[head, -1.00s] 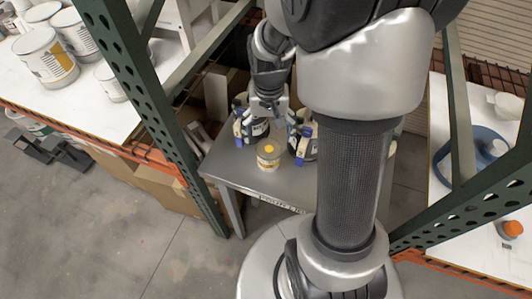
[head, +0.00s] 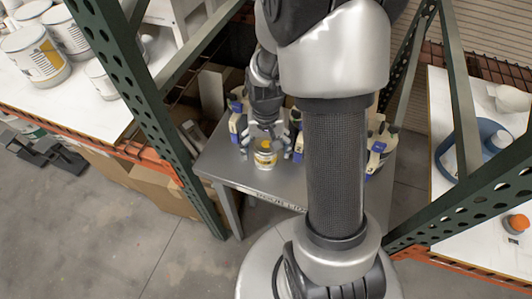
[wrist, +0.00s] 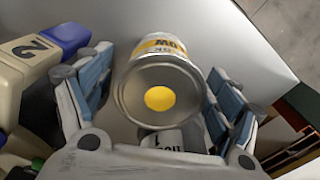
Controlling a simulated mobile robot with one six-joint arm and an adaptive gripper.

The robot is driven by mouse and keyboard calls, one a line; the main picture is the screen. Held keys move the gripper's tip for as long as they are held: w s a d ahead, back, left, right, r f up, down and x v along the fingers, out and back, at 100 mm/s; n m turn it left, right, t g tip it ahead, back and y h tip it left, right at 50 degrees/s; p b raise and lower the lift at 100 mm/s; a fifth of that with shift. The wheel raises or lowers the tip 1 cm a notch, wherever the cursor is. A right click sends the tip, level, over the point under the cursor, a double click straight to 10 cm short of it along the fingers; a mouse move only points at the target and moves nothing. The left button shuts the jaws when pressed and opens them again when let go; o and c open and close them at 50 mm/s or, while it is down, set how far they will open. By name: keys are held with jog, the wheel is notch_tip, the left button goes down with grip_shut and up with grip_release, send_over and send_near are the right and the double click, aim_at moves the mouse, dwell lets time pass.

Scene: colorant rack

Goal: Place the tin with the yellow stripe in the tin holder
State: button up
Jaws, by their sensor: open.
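The small tin (head: 265,158) with a yellow stripe and a yellow dot on its lid stands on the grey table. In the wrist view the tin (wrist: 160,88) is large and central, its lid facing the camera. My gripper (head: 265,147) is open with its fingers on either side of the tin. In the wrist view the blue-padded fingers of my gripper (wrist: 161,84) flank the tin closely; I cannot tell whether they touch it. I cannot make out the tin holder for certain.
White bottles with blue parts (head: 238,122) stand close to the left of my gripper, and more bottles (head: 378,148) stand to the right behind my arm. Green rack posts (head: 140,100) flank the table. A larger yellow-labelled tin (head: 38,58) stands on the left shelf.

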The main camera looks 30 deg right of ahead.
jog(key=c, duration=1.4)
jog(key=shift+r, duration=0.2)
